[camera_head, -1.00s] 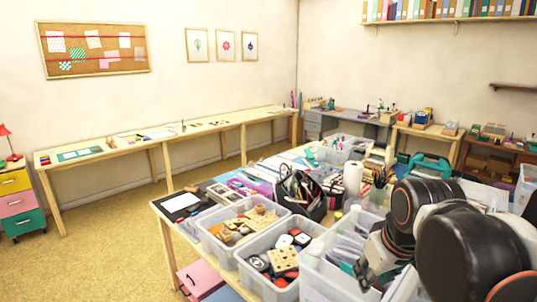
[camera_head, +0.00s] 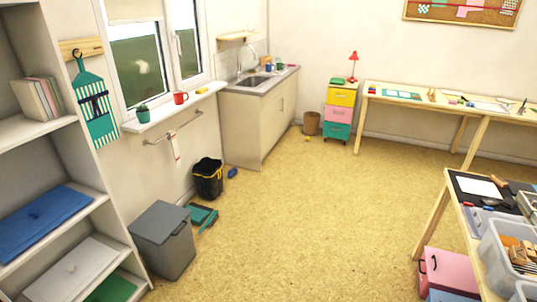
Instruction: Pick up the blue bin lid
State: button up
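A flat blue lid (camera_head: 52,222) with a small knob on top lies on a middle shelf of the grey shelf unit at the far left. Its left part runs out of the picture. It lies apart from the lids below it. My gripper is not in view.
Below it lie a light grey lid (camera_head: 72,268) and a partly hidden green lid (camera_head: 112,289). A grey bin (camera_head: 163,245) with its lid on, a teal dustpan (camera_head: 203,217) and a black bin (camera_head: 208,181) stand along the wall. The middle floor (camera_head: 310,225) is clear; a table stands right.

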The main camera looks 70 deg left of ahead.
aim_at(18, 230)
jog(key=u, duration=3.8)
jog(key=i+l, duration=0.1)
jog(key=i, duration=0.9)
jog(key=i+u, duration=0.1)
jog(key=i, duration=0.9)
